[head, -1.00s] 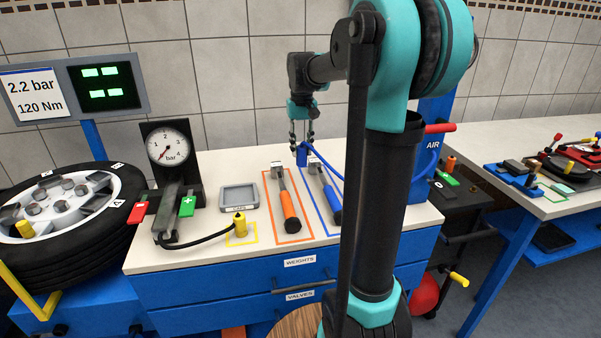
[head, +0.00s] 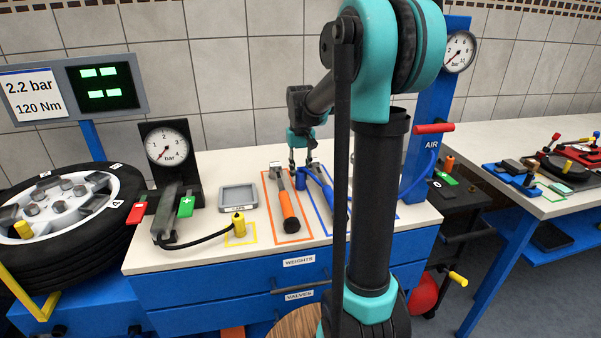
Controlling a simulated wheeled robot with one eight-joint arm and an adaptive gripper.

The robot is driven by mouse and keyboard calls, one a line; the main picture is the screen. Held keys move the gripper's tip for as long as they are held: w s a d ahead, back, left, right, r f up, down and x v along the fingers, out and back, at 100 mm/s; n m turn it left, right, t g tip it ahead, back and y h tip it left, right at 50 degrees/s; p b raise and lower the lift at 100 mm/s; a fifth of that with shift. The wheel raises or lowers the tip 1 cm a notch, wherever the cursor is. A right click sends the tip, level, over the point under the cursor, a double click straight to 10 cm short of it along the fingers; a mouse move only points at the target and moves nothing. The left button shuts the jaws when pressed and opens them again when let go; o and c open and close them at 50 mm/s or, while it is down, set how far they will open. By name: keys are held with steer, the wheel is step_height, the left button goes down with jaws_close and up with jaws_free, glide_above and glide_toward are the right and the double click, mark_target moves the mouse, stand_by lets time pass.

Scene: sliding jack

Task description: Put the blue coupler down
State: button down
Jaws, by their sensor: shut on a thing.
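The blue coupler (head: 300,181) is in the head view, upright at the back of the bench, between the heads of an orange-handled hammer (head: 285,198) and a blue-handled tool (head: 335,205). My gripper (head: 301,169) points down and is shut on the coupler from above. The coupler is at or just above the worktop; I cannot tell whether it touches.
Orange and blue outlines on the white worktop (head: 200,245) frame the two tools. To the left are a grey tray (head: 238,197), a pressure gauge (head: 167,146) and a yellow-tipped hose end (head: 239,225). A blue AIR post (head: 424,130) stands to the right.

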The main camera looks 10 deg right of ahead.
steer(key=c, duration=1.2)
jaws_free()
steer(key=shift+f, duration=0.1)
steer(key=shift+o, duration=0.2)
